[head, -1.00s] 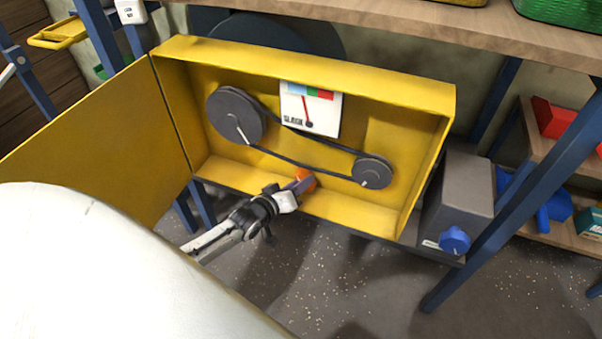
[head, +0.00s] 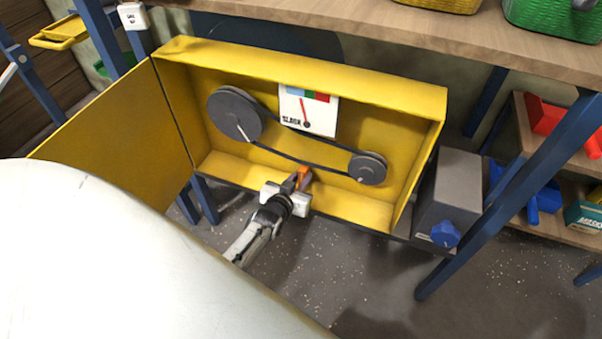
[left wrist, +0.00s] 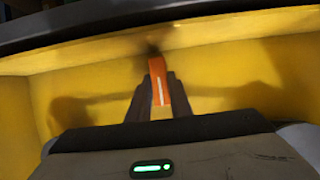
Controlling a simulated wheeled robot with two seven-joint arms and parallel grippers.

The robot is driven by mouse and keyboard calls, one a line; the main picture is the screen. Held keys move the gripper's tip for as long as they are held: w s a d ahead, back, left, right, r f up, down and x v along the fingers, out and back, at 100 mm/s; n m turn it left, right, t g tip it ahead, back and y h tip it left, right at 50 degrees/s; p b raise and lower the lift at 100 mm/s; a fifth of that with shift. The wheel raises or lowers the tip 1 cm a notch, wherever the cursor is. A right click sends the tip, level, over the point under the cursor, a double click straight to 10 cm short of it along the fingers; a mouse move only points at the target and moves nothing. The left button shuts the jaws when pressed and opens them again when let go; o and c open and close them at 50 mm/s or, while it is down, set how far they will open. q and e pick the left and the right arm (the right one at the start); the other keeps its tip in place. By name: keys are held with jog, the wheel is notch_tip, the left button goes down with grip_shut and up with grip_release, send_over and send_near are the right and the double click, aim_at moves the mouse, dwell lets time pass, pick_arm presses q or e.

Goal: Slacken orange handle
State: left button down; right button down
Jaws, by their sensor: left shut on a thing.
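The orange handle (head: 304,172) sits low inside the open yellow box (head: 300,67), below the belt. My left gripper (head: 299,180) is shut on it. In the left wrist view the orange handle (left wrist: 157,85) shows between the two fingers (left wrist: 157,98), with a white line along it. A dark belt (head: 300,158) runs around a large grey pulley (head: 235,114) and a small grey pulley (head: 367,168). A white gauge (head: 308,110) marked "SLACK" has a red needle leaning slightly left of upright, below coloured bands. My right gripper is not in view.
The yellow door (head: 115,135) stands open at the left. A grey box (head: 452,185) with a blue knob (head: 445,234) stands at the right. A wooden shelf (head: 400,40) overhangs the back, and blue posts (head: 510,215) flank the right. The floor in front is clear.

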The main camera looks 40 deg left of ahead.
aim_at(301, 177)
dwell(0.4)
pick_arm(q)
jog(key=c, duration=1.6)
grip_release()
jog(key=shift+r, duration=0.1)
jog(key=p+v, duration=0.5)
jog(key=shift+s+r+p, duration=0.3)
jog(key=shift+s+d+r+p, duration=0.1)
jog(key=shift+s+d+p, duration=0.15)
jog(key=shift+s+p, duration=0.4)
jog(key=shift+s, duration=0.2)
